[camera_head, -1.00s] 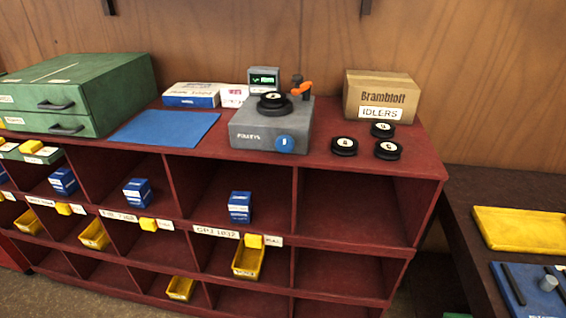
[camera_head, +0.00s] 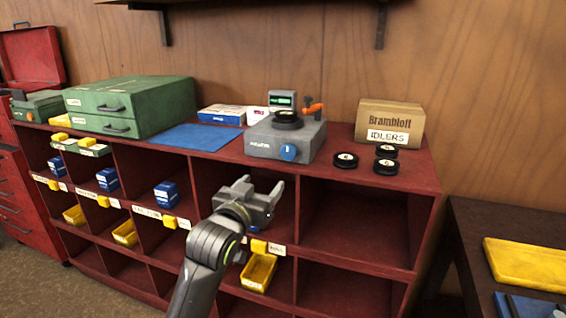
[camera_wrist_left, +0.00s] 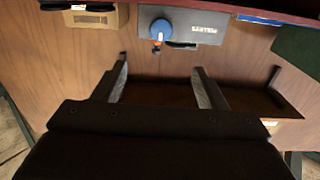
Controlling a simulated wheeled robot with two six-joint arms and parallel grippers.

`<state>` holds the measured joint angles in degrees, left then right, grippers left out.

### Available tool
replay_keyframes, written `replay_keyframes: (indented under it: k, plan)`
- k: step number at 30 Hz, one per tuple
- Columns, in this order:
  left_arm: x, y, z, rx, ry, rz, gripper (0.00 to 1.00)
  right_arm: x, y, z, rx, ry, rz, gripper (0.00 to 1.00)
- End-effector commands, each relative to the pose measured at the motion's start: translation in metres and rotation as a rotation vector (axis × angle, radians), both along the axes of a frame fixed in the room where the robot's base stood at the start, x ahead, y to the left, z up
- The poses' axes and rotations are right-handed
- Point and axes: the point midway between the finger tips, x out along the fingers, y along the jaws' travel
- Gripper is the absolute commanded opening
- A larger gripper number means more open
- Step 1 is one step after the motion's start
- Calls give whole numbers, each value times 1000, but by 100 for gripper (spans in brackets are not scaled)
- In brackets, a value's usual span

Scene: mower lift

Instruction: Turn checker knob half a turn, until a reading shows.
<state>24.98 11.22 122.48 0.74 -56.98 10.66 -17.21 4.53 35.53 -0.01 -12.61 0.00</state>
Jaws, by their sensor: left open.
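The checker (camera_head: 287,138) is a grey box on top of the red shelf unit, with a round blue knob (camera_head: 289,152) on its front face. A black pulley (camera_head: 287,118) sits on top of it beside an orange-ended lever (camera_head: 314,107). A small display (camera_head: 283,99) behind it shows a lit green screen; its text is too small to read. In the left wrist view the knob (camera_wrist_left: 161,28) shows near the top, with a pale mark on it. My left gripper (camera_head: 264,188) is open and empty, below and in front of the knob, apart from it. My right gripper is not in view.
Several black pulleys (camera_head: 386,167) lie right of the checker, before a cardboard IDLERS box (camera_head: 390,123). A blue mat (camera_head: 194,137) and green cases (camera_head: 130,105) are at the left. The red shelf unit's (camera_head: 352,182) front edge lies between gripper and checker.

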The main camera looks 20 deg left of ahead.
Motion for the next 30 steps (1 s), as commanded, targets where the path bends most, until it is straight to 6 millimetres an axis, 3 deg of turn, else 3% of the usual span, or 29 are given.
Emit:
replay_keyframes:
  k: [30]
  plan:
    - [138, -5, 1, 0, 2, 0, 66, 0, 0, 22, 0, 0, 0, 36]
